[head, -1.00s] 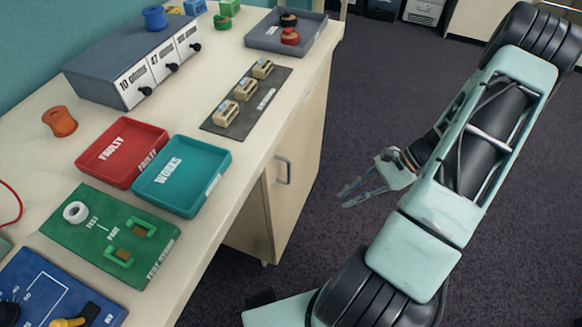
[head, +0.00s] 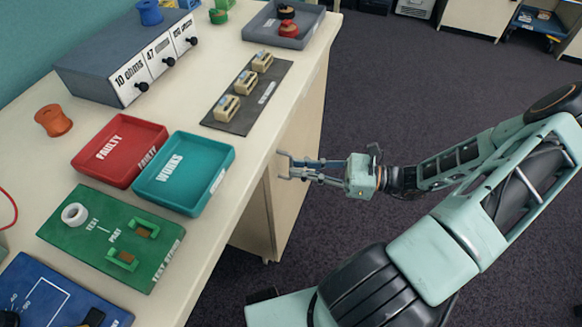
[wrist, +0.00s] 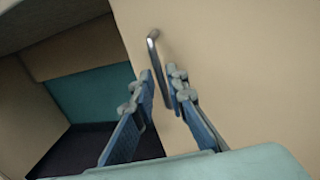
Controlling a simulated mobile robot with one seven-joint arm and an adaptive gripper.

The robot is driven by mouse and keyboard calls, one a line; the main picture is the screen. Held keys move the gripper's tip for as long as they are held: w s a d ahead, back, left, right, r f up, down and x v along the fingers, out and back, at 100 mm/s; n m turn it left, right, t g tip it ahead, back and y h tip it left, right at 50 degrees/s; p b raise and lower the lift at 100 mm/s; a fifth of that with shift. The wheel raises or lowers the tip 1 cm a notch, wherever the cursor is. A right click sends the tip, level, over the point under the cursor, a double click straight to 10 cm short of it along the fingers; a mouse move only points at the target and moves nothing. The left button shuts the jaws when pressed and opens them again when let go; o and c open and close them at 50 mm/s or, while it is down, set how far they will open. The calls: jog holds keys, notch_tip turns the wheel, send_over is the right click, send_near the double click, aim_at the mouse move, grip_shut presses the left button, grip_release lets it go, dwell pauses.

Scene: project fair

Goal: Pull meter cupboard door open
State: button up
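The cupboard door (head: 288,212) is a pale cream panel under the bench; it looks shut. It fills the right side of the wrist view (wrist: 245,65). Its slim metal bar handle (wrist: 154,55) stands near the door's left edge in the wrist view. My gripper (head: 281,166) is at the handle in the head view. In the wrist view my gripper (wrist: 159,78) has its two blue-grey fingers apart, one on each side of the handle's lower part. A gap shows between fingers and bar, and I cannot see contact.
The bench top (head: 228,200) overhangs the door. It holds a red tray (head: 108,172), a teal tray (head: 205,190), a green test board (head: 100,262) and a grey tray (head: 310,20). An open space with a teal back (wrist: 90,92) lies left of the door. Carpet (head: 400,90) is clear.

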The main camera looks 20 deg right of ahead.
jog(key=shift+x, duration=1.35)
jog(key=shift+c, duration=0.6)
grip_shut()
jog(key=shift+d, duration=0.1)
